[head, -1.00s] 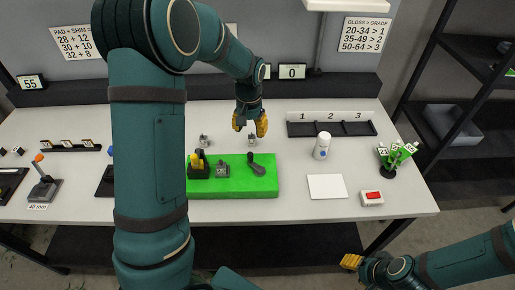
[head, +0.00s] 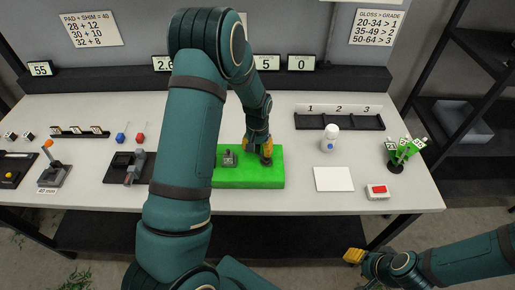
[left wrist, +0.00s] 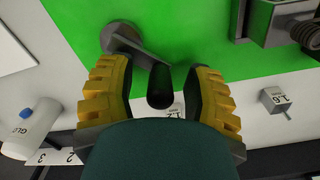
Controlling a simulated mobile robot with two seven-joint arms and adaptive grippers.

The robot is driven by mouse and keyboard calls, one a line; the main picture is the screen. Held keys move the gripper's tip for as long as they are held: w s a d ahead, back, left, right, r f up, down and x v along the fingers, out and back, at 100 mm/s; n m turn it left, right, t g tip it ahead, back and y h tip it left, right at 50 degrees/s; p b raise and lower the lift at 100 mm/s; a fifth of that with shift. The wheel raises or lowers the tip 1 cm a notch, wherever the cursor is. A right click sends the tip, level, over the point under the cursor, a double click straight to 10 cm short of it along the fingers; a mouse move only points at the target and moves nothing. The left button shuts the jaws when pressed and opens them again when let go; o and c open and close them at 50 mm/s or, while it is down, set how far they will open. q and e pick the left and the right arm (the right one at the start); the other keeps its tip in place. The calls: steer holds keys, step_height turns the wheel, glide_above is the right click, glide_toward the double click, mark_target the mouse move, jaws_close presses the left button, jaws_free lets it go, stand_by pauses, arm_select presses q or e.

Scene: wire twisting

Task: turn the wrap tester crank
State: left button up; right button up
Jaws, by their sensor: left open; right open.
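The green tester base (head: 225,180) lies on the table, with a small grey fixture (head: 229,158) on top. The crank shows in the left wrist view as a grey round hub with a grey arm (left wrist: 130,42) and a black handle (left wrist: 160,87). My left gripper (head: 259,150) is low over the right part of the green base and covers most of the crank in the head view. Its yellow-padded fingers (left wrist: 160,100) are open, one on each side of the black handle, with gaps visible. My right gripper (head: 353,257) is open and empty, below and in front of the table.
A white bottle (head: 330,138), a white pad (head: 333,179) and a box with a red button (head: 377,192) stand to the right. A black numbered tray (head: 339,121) is behind. A dark device (head: 128,167) stands left, partly near my left arm.

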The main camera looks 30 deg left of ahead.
arm_select(q)
jaws_close()
stand_by(0.4)
steer(key=shift+w+d+f+m+b, duration=0.1)
steer(key=shift+w+m+b, duration=0.15)
steer(key=shift+m, duration=0.3)
steer(key=shift+w+m+b, duration=0.1)
steer(key=shift+m+b, duration=0.25)
steer(key=shift+m, duration=0.2)
steer(key=shift+w+d+m+b, duration=0.15)
steer(key=shift+w+m+b, duration=0.1)
steer(key=shift+m, duration=0.35)
steer(key=shift+w+d+m+b, duration=0.1)
steer(key=shift+w+m+b, duration=0.1)
steer(key=shift+m, duration=0.4)
steer(key=shift+w+d+m+b, duration=0.25)
steer(key=shift+d+m, duration=0.05)
steer(key=shift+m, duration=0.75)
steer(key=shift+w+d+m+b, duration=0.25)
steer(key=shift+d+m, duration=0.05)
steer(key=shift+m, duration=0.75)
jaws_free()
